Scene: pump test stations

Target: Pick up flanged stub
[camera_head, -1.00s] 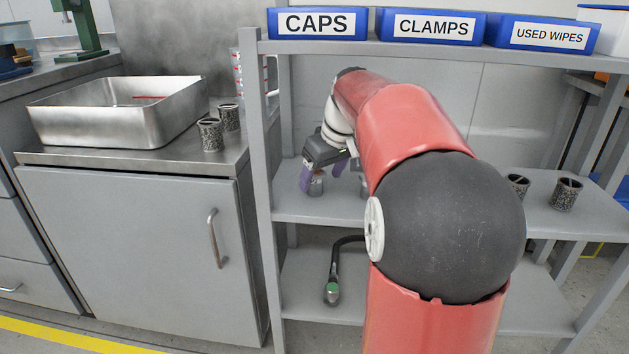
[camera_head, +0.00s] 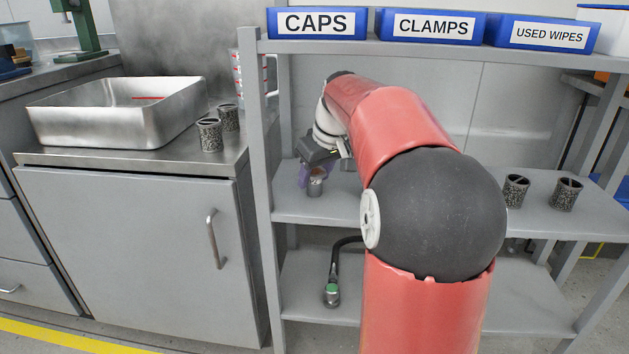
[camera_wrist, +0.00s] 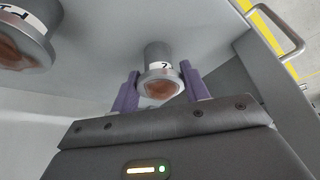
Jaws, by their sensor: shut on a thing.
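A flanged stub (camera_head: 315,187) stands on the shelf, a short grey cylinder with a wider rim. The wrist view shows this stub (camera_wrist: 158,66) with a white label and a brown-orange round end face. My gripper (camera_wrist: 160,88) has its purple fingers shut on the stub, one on each side. A second similar labelled stub (camera_wrist: 22,38) is close by at the top left of the wrist view. The label characters are hard to read.
The shelf's upright post (camera_head: 259,170) stands close left of my gripper. Bins marked CAPS (camera_head: 317,23) and CLAMPS (camera_head: 433,27) sit on the shelf above. Two speckled cups (camera_head: 516,190) stand to the right. A black hose (camera_head: 333,280) lies on the lower shelf.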

